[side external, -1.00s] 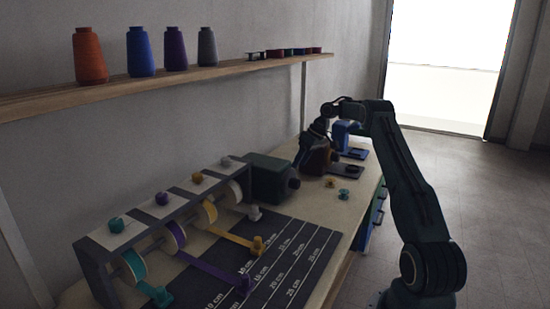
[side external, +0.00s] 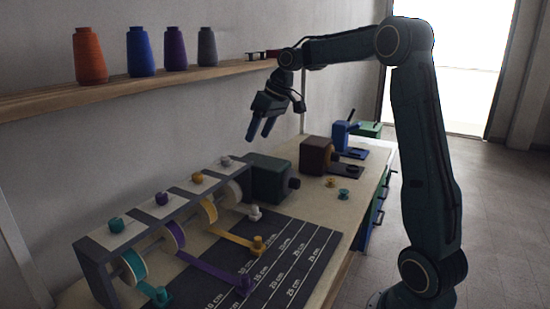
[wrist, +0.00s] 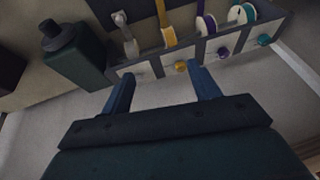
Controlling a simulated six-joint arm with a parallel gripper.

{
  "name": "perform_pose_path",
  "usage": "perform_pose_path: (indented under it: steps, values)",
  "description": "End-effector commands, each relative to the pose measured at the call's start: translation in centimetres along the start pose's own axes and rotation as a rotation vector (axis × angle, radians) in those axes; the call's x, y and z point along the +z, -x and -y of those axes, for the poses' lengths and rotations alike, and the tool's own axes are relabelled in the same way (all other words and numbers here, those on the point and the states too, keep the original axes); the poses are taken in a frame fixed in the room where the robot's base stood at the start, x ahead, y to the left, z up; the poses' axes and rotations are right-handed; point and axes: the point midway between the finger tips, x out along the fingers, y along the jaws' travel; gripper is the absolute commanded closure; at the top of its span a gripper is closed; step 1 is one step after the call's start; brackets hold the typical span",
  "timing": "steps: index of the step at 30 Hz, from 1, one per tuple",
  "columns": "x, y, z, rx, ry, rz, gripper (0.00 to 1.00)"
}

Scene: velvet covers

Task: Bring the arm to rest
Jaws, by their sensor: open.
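My gripper (side external: 260,128) hangs in the air above the dark green box (side external: 268,178), near the wall and below shelf height. Its two blue fingers are apart with nothing between them. In the wrist view my gripper (wrist: 160,82) also shows empty, its fingers on either side of a gap. The arm is raised, with its elbow high at the right. The ribbon rack (side external: 150,217) stands below and to the left of the gripper, apart from it.
A wooden shelf (side external: 110,93) with thread cones runs along the wall, close to my gripper. A brown machine (side external: 316,155) and a blue machine (side external: 341,134) stand at the back of the table. A dark measuring mat (side external: 290,258) lies in front of the rack.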

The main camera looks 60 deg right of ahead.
Motion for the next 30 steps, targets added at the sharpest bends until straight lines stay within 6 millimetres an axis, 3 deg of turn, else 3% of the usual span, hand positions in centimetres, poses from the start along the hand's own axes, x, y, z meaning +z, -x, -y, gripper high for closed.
perform_pose_path:
  steps: [1, 6, 15, 24, 30]
  values:
    - [0.4, 0.7, 1.6, 0.005, 0.007, -0.004, 0.39]
    - [2.2, 2.4, 5.8, 0.023, 0.015, -0.01, 0.39]
    - [6.9, 4.8, 12.1, 0.053, 0.029, -0.027, 0.39]
    - [13.2, 6.3, 16.5, 0.081, 0.042, -0.048, 0.39]
    - [17.8, 6.7, 18.2, 0.097, 0.051, -0.065, 0.39]
